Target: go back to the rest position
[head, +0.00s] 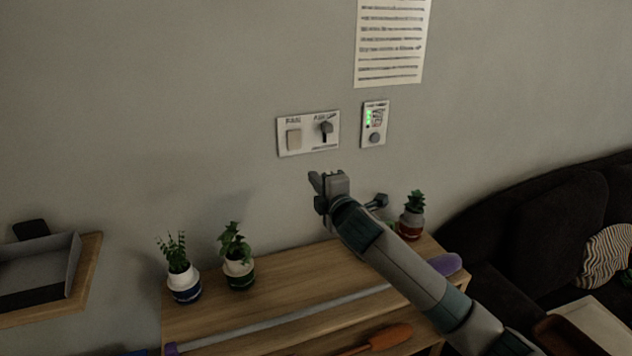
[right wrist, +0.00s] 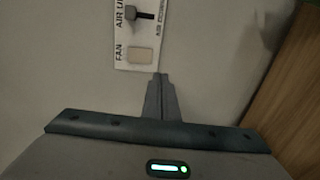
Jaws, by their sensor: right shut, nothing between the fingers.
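My right gripper (head: 318,186) is raised in front of the wall, just below a white switch plate, above the wooden cabinet. It is shut and empty; in the right wrist view its fingers (right wrist: 161,84) meet and point at the wall. The switch plate (head: 284,150) carries a square fan button (head: 294,139) and a dark lever (head: 326,128). The plate also shows in the right wrist view, with the button (right wrist: 140,55) and lever (right wrist: 131,12). My gripper looks apart from the plate. My left gripper is not in view.
A small panel (head: 374,124) with green lights hangs right of the plate. Potted plants (head: 184,283) and a long grey rod (head: 300,312) with a purple end sit on the wooden cabinet (head: 270,280). A dark sofa (head: 530,215) stands right, a shelf (head: 88,270) left.

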